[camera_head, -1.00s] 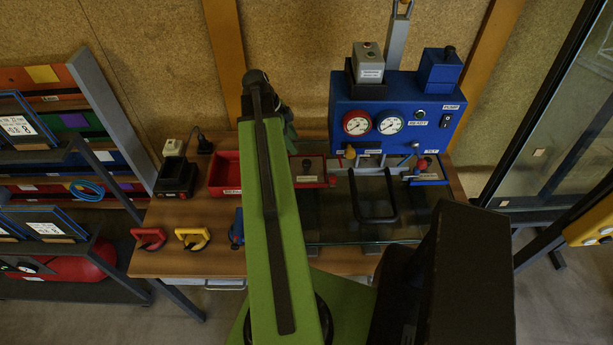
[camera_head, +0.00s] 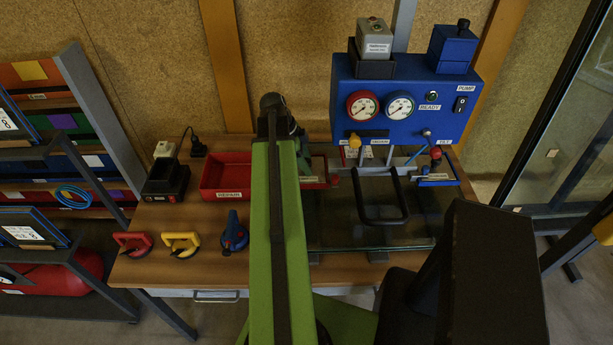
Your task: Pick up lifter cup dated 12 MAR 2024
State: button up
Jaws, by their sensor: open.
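Three lifter cups stand in a row on the wooden table's left front part: a red one (camera_head: 132,243), a yellow one (camera_head: 181,243) and a blue one (camera_head: 235,235). The blue one has a different, more upright shape and stands just left of my green arm. No date can be read on any of them. My arm rises through the middle of the view and bends at its far end above the table. My gripper cannot be made out; the arm hides that area.
Behind the cups are a red REPAIR tray (camera_head: 225,178) and a black charger (camera_head: 166,180). A blue pump box (camera_head: 405,98) with gauges stands at the back right, above a glass sheet with a black handle (camera_head: 381,198). A rack (camera_head: 60,150) stands left. Table (camera_head: 205,272) before the cups is clear.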

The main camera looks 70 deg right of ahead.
jog(key=shift+r, duration=0.1)
grip_shut()
dwell(1.2)
